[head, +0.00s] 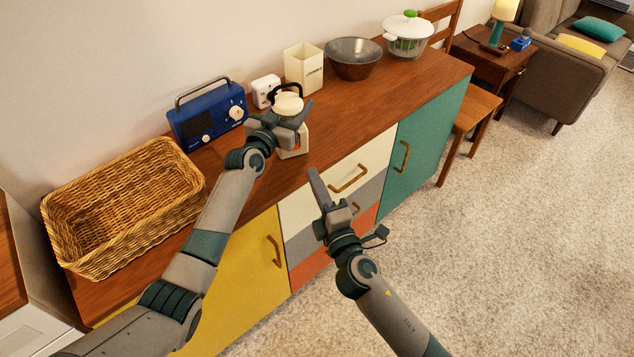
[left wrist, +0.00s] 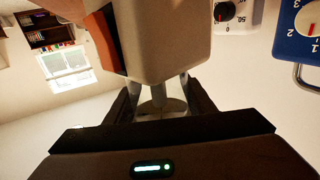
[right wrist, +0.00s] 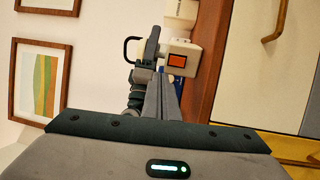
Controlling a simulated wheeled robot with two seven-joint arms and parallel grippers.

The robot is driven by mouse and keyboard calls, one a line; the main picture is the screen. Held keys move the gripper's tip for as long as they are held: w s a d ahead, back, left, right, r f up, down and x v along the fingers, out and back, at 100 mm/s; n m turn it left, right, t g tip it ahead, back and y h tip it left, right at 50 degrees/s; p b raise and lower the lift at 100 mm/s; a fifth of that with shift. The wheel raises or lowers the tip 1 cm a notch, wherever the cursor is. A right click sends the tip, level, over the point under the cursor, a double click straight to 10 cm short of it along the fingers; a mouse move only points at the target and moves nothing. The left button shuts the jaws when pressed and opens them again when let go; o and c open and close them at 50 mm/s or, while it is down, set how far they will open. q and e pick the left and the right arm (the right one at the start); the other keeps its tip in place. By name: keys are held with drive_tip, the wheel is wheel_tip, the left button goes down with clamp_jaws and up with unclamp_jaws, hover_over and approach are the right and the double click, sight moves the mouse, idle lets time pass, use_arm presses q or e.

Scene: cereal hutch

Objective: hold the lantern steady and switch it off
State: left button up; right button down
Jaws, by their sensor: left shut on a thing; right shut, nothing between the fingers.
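The lantern (head: 288,105) is cream with a black carrying handle and stands near the front of the wooden hutch top. My left gripper (head: 282,125) is shut on it around its middle. An orange-red switch patch shows on its lower body (right wrist: 176,60) in the right wrist view. The lantern's body (left wrist: 165,35) fills the top of the left wrist view. My right gripper (head: 314,175) is shut and empty, in front of the hutch's front edge, apart from the lantern. I cannot tell whether the lantern is lit.
A blue radio (head: 208,115), a white timer (head: 265,90) and a cream canister (head: 303,68) stand behind the lantern. A wicker basket (head: 120,205) is at the left. A dark bowl (head: 353,60) and a salad spinner (head: 408,36) are farther right. The right front of the top is clear.

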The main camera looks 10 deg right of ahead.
use_arm(q)
drive_tip(key=shift+a+f, duration=0.1)
drive_tip(key=shift+f, duration=0.4)
use_arm(e)
drive_tip(key=shift+s+d, duration=0.15)
drive_tip(key=shift+s, duration=0.4)
use_arm(q)
drive_tip(key=o, duration=1.2)
drive_tip(key=shift+o, duration=1.3)
drive_tip(key=shift+a, duration=0.1)
drive_tip(key=shift+w+r, duration=0.1)
drive_tip(key=shift+r, duration=0.05)
use_arm(e)
drive_tip(key=shift+w, duration=0.15)
use_arm(q)
drive_tip(key=shift+r, duration=0.1)
drive_tip(key=shift+s, duration=0.2)
